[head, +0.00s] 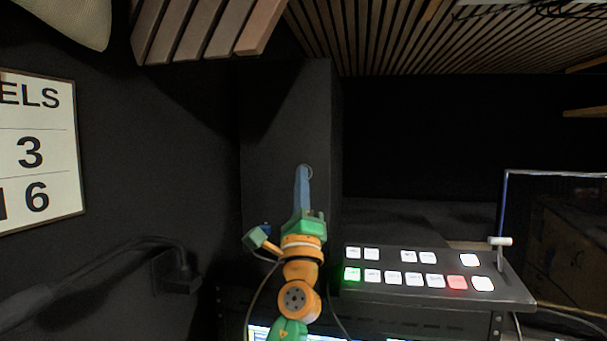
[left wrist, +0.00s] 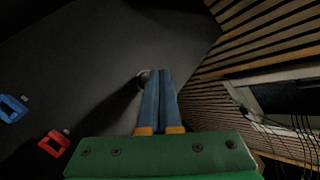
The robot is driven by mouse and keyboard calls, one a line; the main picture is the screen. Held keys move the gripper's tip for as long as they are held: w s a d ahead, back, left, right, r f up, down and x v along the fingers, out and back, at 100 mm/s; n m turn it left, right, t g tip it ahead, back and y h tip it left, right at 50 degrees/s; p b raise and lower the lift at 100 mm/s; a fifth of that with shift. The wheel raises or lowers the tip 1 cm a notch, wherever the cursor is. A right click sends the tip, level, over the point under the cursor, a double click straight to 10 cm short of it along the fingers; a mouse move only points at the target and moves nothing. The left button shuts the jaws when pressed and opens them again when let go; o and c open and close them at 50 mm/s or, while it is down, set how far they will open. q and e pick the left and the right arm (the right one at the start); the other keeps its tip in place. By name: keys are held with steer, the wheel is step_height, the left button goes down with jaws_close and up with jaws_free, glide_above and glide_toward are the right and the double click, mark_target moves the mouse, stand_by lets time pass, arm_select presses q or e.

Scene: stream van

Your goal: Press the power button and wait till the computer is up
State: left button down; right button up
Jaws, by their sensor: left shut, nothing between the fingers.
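My left gripper (head: 303,172) reaches up the dark wall panel with its blue fingers together and nothing between them. In the left wrist view its fingertips (left wrist: 157,72) lie over a small round button with a pale rim (left wrist: 142,78), partly hidden behind them. The button's rim also shows faintly at the fingertips in the head view (head: 309,169). I cannot tell whether the fingers touch it or whether it is pressed in. Part of a lit screen (head: 260,332) shows at the bottom edge, mostly cut off. My right gripper is not in view.
A switcher panel (head: 400,293) with lit white, green and red buttons and a lever (head: 500,241) stands right of my arm. A dark-faced monitor (head: 555,215) is at the right edge. A framed sign (head: 40,150) hangs at left. Red (left wrist: 54,143) and blue (left wrist: 12,108) items show at the wrist view's left.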

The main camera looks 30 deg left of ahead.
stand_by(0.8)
arm_select(q)
steer(key=shift+w+a+b, duration=0.1)
steer(key=shift+w+b, duration=0.35)
steer(key=shift+b, duration=0.35)
